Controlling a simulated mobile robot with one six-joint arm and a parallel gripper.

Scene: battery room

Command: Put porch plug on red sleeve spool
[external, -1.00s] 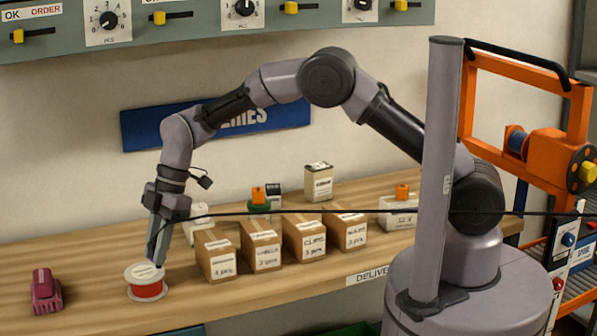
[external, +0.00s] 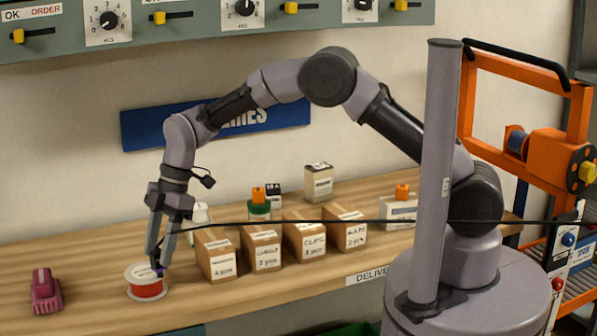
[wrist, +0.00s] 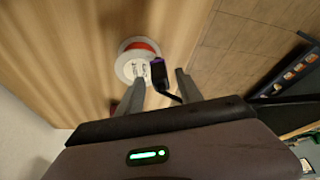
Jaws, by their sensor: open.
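The red sleeve spool (external: 147,288), a white-flanged reel with a red winding, lies flat on the wooden bench at left. It also shows in the wrist view (wrist: 128,66). The porch plug (wrist: 158,72), black with a purple band and a black cable, appears over the right part of the spool. In the external view the plug (external: 158,271) is small between the fingertips; whether it touches the spool's top is hard to tell. My gripper (external: 157,258) points down over the spool, its fingers apart on either side of the plug. The wrist view shows the gripper (wrist: 159,78) open.
A black cable (external: 320,221) stretches right from the gripper area across the boxes. Several labelled cardboard boxes (external: 264,252) stand in a row right of the spool. A maroon object (external: 45,291) sits at far left, with bare bench between it and the spool.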

